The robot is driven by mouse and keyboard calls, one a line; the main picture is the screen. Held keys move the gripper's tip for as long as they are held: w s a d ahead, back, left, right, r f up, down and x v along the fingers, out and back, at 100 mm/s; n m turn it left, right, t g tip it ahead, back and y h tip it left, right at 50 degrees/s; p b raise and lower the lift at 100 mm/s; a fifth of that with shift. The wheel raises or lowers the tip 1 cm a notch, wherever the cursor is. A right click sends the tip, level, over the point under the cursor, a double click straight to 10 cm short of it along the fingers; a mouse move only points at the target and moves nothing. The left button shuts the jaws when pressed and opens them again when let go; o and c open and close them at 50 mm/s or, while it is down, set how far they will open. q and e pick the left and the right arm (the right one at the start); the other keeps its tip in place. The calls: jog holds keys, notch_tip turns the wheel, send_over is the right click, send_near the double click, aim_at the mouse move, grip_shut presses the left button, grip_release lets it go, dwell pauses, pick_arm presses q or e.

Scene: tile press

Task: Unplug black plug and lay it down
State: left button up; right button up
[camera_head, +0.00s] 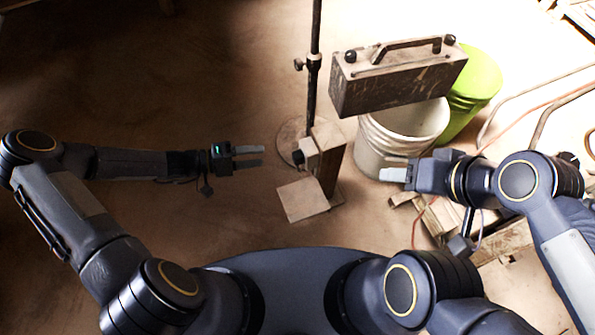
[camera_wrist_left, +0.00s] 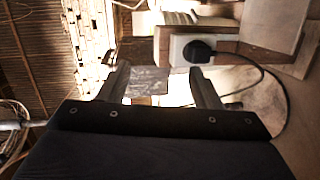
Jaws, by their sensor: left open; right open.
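The black plug (camera_head: 297,158) sits in a pale socket box (camera_head: 310,154) on the left side of an upright wooden post (camera_head: 331,155). In the left wrist view the round plug (camera_wrist_left: 198,51) is in the white socket (camera_wrist_left: 179,46), and its black cable loops to the right and down. My left gripper (camera_head: 249,157) is open and empty, a short gap to the left of the plug. Its two fingers (camera_wrist_left: 162,84) show apart in the wrist view, with the plug beyond the right finger. My right gripper (camera_head: 392,174) is open by the white bucket; nothing shows in it.
A square wooden board (camera_head: 303,199) lies at the post's foot. A metal stand (camera_head: 312,80) rises behind it. A worn metal box with a handle (camera_head: 398,82) shows above the white bucket (camera_head: 384,150), beside a green bucket (camera_head: 476,86). Wood scraps lie at lower right. The left floor is clear.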

aim_at(293, 159)
pick_arm(q)
notch_tip(293, 159, down, 10)
jog(key=w+d+n+t+h+b, duration=0.1)
jog(key=d+n+t+b, duration=0.1)
jog(key=t+b, duration=0.1)
jog(key=shift+w+r, duration=0.15)
pick_arm(e)
notch_tip(293, 159, down, 5)
pick_arm(q)
jog(key=shift+d, duration=0.1)
jog(key=shift+x, duration=4.5)
pick_arm(e)
jog(key=shift+f, duration=0.15)
pick_arm(q)
jog(key=shift+r, duration=0.1)
pick_arm(e)
jog(key=shift+r, duration=0.2)
pick_arm(q)
grip_shut()
jog(key=shift+p+v, duration=0.35)
jog(key=shift+v, duration=2.65)
pick_arm(e)
jog(key=shift+r, duration=0.25)
